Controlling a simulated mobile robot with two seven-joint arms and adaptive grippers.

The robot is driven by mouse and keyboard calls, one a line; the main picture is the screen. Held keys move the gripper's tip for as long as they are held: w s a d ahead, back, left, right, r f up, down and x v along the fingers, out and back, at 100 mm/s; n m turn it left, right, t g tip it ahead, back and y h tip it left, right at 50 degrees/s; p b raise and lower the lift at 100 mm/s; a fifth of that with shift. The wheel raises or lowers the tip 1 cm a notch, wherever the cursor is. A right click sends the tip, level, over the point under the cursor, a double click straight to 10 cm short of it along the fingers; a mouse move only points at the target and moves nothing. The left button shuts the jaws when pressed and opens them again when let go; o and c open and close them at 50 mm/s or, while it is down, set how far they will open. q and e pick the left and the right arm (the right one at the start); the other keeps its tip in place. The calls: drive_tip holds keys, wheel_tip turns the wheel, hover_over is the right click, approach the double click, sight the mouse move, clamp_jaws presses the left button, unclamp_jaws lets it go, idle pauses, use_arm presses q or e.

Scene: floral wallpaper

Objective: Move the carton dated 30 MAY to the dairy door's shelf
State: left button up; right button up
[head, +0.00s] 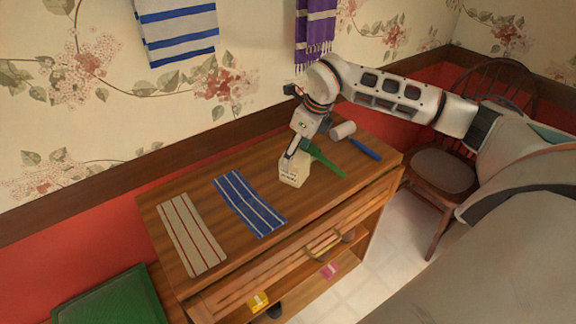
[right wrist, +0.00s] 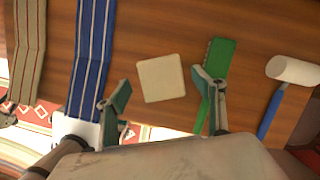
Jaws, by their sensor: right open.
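A cream carton (head: 293,173) stands upright on top of the wooden cabinet, with small dark print low on its front that is too small to read. Its pale square top (right wrist: 161,78) shows in the right wrist view. My right gripper (head: 299,147) points down just above and behind the carton in the head view. In the right wrist view its two green-padded fingers (right wrist: 163,97) are spread wide, with the carton's top between and beyond them and nothing held. No dairy door's shelf can be made out.
On the cabinet top (head: 150,208) lie a beige striped cloth (head: 190,233), a blue striped cloth (head: 248,203), a green tool (head: 327,163) and a white-headed, blue-handled tool (head: 366,149). Yellow (head: 258,302) and pink (head: 330,270) items sit on shelves below. A chair (head: 443,172) stands right.

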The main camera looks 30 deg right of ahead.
drive_tip(key=x, duration=0.7)
drive_tip(key=shift+d+f, duration=0.15)
drive_tip(key=shift+f, duration=0.2)
drive_tip(key=shift+c, duration=0.4)
drive_tip(key=c, duration=1.4)
drive_tip(key=shift+r, duration=0.1)
